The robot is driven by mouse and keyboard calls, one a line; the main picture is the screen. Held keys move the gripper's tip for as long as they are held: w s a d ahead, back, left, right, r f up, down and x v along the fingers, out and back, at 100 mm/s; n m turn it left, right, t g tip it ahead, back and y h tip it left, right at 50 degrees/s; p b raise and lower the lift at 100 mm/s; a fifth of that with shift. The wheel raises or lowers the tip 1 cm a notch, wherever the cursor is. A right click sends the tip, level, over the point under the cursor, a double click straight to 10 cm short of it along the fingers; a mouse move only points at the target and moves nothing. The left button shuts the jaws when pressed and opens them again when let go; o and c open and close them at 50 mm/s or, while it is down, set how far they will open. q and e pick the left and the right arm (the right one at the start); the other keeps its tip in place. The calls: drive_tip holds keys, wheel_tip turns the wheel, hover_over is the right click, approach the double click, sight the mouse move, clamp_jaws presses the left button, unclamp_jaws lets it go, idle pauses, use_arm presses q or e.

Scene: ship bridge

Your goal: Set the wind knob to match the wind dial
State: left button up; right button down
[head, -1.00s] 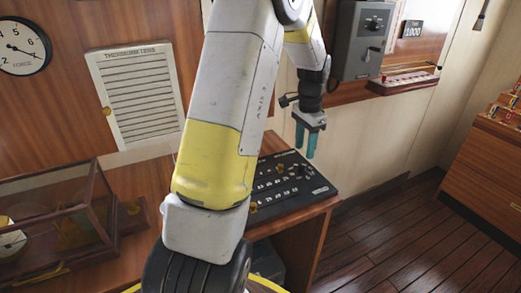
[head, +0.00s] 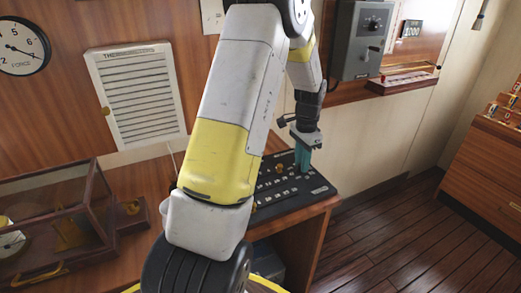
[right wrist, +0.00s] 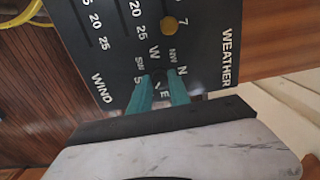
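The wind knob (right wrist: 158,77) is a small dark knob ringed by compass letters on the black weather panel (right wrist: 110,60). The panel also shows on the desk in the head view (head: 318,187). My right gripper (head: 303,163) points down onto the panel. In the right wrist view its teal fingers (right wrist: 160,82) stand close on both sides of the knob and look shut on it. The fingers hide part of the ring, and I cannot read the knob's pointer. My left gripper is out of view.
A yellow knob (right wrist: 169,23) sits close to the wind knob on the panel. A glass case (head: 50,215) stands on the desk at left. A grey switch box (head: 362,45) is on the wall behind. Open floor (head: 390,235) lies to the right.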

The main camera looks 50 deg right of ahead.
drive_tip(key=shift+n, duration=0.3)
drive_tip(key=n, duration=0.3)
drive_tip(key=shift+n, duration=2.5)
drive_tip(key=c, duration=1.2)
unclamp_jaws()
wheel_tip(320, 180, up, 8)
drive_tip(key=shift+f, duration=0.1)
